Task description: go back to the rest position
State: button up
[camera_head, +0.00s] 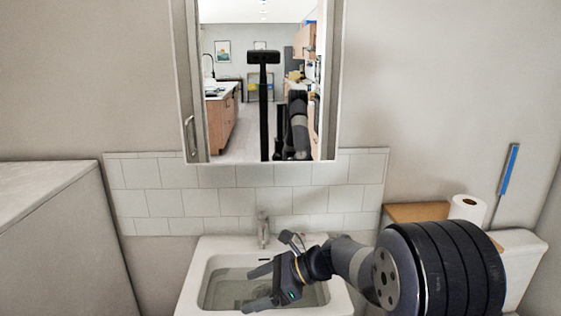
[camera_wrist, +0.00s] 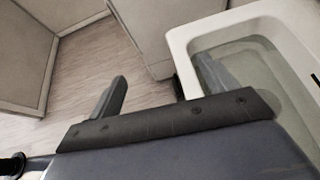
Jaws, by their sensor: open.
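My gripper (camera_head: 259,287) is over the white sink (camera_head: 187,297) in the head view, with its fingers pointing left. It is open, and I see nothing between the fingers. In the wrist view the fingers of my gripper (camera_wrist: 160,92) show apart, one toward the floor and one over the basin. The sink (camera_wrist: 228,22) also shows at the right of the wrist view. My arm comes in from the lower right. I cannot tell how high the gripper is above the basin.
A faucet (camera_head: 263,231) stands behind the basin, close to my arm. A mirror (camera_head: 225,90) hangs above it. At right are a toilet paper roll (camera_head: 467,208), a wooden shelf (camera_head: 415,211) and a blue-handled brush (camera_head: 510,168). A pale cabinet (camera_head: 60,240) stands left. Bare floor (camera_wrist: 95,65) shows below.

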jog(key=shift+w+d+r+m+t+p, duration=0.75)
jog(key=shift+w+r+m+t, duration=0.05)
jog(key=shift+r+m+t, duration=0.15)
jog(key=shift+w+d+r+m+t+p, duration=0.75)
jog(key=shift+r+m+t, duration=0.1)
jog(key=shift+t, duration=0.1)
jog(key=shift+s+f, duration=0.1)
